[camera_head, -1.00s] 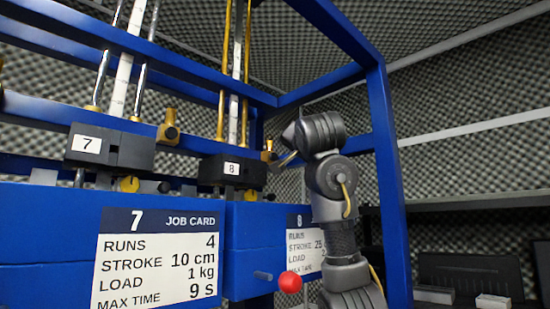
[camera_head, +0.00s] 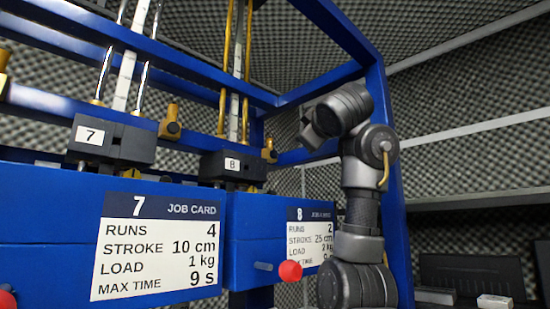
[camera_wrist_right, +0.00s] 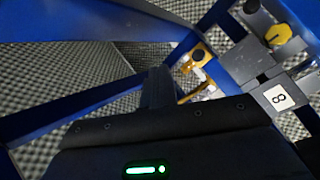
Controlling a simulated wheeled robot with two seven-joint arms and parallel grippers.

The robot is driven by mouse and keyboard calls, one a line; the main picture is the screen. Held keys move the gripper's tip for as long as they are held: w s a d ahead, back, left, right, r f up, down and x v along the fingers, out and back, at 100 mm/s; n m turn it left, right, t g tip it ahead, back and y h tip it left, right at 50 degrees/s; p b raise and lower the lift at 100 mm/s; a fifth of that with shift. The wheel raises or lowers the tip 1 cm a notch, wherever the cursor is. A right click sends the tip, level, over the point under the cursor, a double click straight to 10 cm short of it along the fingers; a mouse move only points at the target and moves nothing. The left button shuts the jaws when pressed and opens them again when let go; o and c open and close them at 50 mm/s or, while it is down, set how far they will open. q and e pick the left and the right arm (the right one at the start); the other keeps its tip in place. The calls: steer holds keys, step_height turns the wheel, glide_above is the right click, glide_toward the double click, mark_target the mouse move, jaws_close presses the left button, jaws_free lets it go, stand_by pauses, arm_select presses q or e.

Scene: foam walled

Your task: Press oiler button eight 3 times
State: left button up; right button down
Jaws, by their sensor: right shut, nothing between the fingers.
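Block 8 (camera_head: 232,167) is a dark block with a white "8" label, on the blue frame in the head view. My left gripper is out of view.
Block 7 (camera_head: 111,140) and its brass fitting (camera_head: 170,125) stand to the left. A red knob (camera_head: 290,271) sticks out below job card 8 (camera_head: 312,237). A blue upright (camera_head: 386,150) rises behind my right arm. A shelf with dark boxes (camera_head: 462,272) is at the right.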

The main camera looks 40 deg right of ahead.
mark_target(274, 154)
steer(key=n, duration=0.6)
steer(key=f+n, duration=0.1)
steer(key=n, duration=1.1)
steer(key=shift+w+d+f+g+h, duration=0.2)
steer(key=shift+w+f+g+h, duration=0.1)
steer(key=shift+f, duration=0.1)
steer(key=w+p, duration=0.7)
steer(key=w, duration=0.1)
steer(key=shift+w+a, duration=0.4)
steer(key=shift+w, duration=0.2)
stand_by(0.8)
steer(key=shift+w, duration=0.15)
